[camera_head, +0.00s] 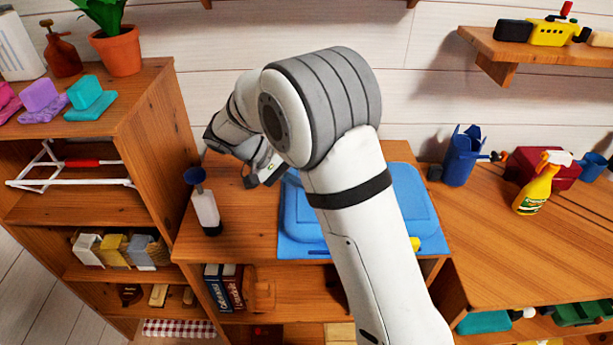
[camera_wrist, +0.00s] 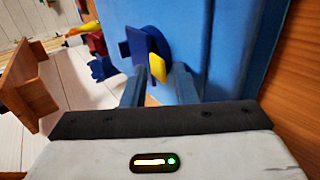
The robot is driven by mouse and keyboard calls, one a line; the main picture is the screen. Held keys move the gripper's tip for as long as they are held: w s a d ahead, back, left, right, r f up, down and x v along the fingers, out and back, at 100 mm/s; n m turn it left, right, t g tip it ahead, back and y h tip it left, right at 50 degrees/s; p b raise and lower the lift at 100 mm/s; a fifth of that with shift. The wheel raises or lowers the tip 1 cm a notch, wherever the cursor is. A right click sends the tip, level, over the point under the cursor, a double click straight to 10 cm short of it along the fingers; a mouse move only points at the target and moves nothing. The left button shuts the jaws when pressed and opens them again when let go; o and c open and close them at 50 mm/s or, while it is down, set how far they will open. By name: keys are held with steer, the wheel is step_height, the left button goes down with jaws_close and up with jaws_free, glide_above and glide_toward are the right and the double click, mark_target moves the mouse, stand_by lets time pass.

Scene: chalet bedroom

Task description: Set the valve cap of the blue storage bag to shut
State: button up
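The blue storage bag (camera_head: 412,190) lies flat on the wooden cabinet top in the head view, partly hidden behind my arm. Its blue surface (camera_wrist: 225,45) fills the middle of the wrist view. The valve cap (camera_wrist: 152,44) is a dark blue round piece with a flat blue plate at its left and a yellow tab (camera_wrist: 157,67). My gripper (camera_wrist: 160,74) is open, its two fingers pointing at the cap, with the yellow tab near the gap between the tips. I cannot tell whether they touch. In the head view my gripper (camera_head: 278,172) is at the bag's left edge; the cap is hidden there.
A white bottle with a dark blue top (camera_head: 205,207) stands left of my gripper. A taller shelf (camera_head: 150,100) with a potted plant (camera_head: 120,50) rises at the left. A yellow spray bottle (camera_head: 538,185) and a blue container (camera_head: 461,158) stand at the right.

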steer(key=v, duration=0.7)
steer(key=shift+a+r, duration=0.3)
